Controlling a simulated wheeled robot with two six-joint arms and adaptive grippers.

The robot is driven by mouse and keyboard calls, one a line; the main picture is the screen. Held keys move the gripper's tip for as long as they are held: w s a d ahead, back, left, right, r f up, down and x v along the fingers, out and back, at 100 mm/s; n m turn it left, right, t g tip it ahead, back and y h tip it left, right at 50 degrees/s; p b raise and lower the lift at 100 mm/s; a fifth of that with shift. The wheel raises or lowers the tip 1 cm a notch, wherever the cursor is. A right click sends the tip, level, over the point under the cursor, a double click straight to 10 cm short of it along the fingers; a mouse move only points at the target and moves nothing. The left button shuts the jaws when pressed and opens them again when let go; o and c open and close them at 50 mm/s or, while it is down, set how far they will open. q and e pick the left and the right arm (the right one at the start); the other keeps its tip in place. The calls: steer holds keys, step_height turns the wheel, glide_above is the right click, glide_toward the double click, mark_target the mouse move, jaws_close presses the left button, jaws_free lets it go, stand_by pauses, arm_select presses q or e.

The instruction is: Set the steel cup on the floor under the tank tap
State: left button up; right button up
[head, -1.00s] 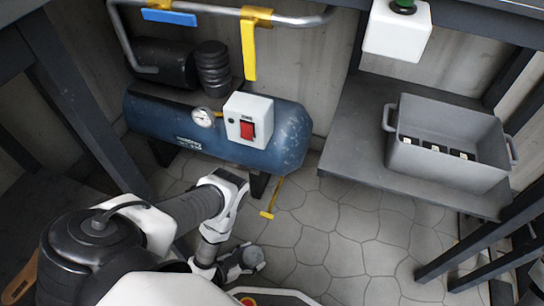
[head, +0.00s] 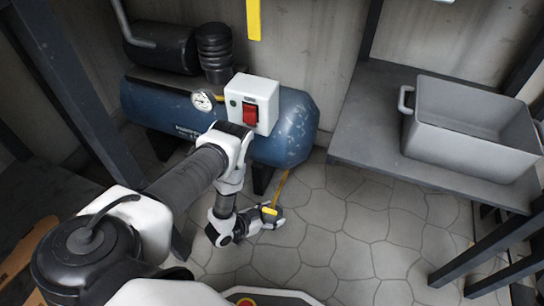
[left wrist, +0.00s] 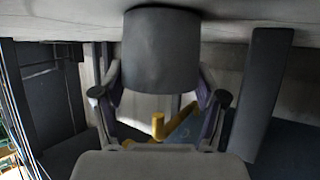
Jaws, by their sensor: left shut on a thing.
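The steel cup (left wrist: 160,48) is a dark grey cylinder in the left wrist view, held between the two fingers of my left gripper (left wrist: 160,95). That view looks inverted, with the floor at the top; the cup's base is close to the floor, but I cannot tell whether it touches. The yellow tank tap (head: 271,210) hangs from a thin pipe below the blue tank (head: 292,140). In the head view my left gripper (head: 268,220) is low at the tap, and the cup is mostly hidden there. The tap (left wrist: 158,125) shows behind the gripper in the wrist view. My right gripper is not in view.
A white box with a red switch (head: 253,103) sits on the tank. A grey crate (head: 470,155) stands on a low shelf (head: 365,135) at right. Dark table legs (head: 485,250) stand at lower right. The stone floor (head: 345,235) between is clear.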

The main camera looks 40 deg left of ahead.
arm_select(q)
steer(key=shift+f, duration=0.15)
steer(key=o, duration=1.4)
steer(key=shift+r, duration=0.25)
steer(key=p+v, duration=0.6)
steer(key=v, duration=0.6)
steer(key=shift+p, duration=0.35)
steer(key=shift+f, duration=0.15)
